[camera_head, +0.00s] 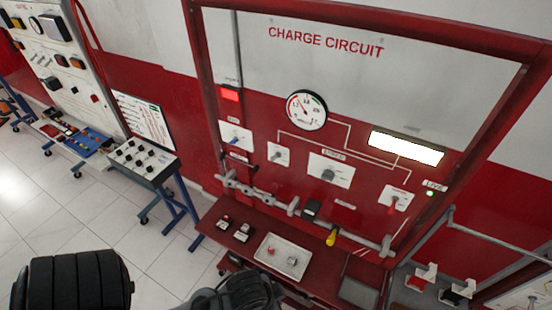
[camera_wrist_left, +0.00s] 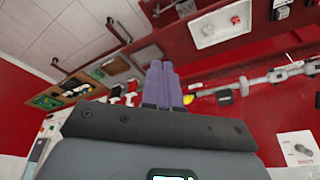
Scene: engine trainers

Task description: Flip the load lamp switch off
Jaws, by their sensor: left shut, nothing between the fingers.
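The red and white charge circuit panel (camera_head: 325,85) stands in the middle of the head view. Its lamp (camera_head: 405,147) glows bright white. Switch plates below carry a blue lever (camera_head: 235,139), a small grey knob (camera_head: 278,156), a larger dark knob (camera_head: 327,175) and a red lever (camera_head: 393,204). The labels are too small to tell which one is the load lamp switch. In the left wrist view my left gripper (camera_wrist_left: 161,68) is shut and empty, apart from the panel's switches. A white plate with a grey knob (camera_wrist_left: 299,148) shows at lower right there. My right gripper is not in view.
A red shelf below the panel holds a white tray (camera_head: 268,246) and small black blocks (camera_head: 224,222). A rail with grey fittings (camera_head: 293,206) and a yellow item (camera_head: 331,237) runs along the panel's lower edge. A gauge (camera_head: 307,110) and green light (camera_head: 430,193) are on the panel.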

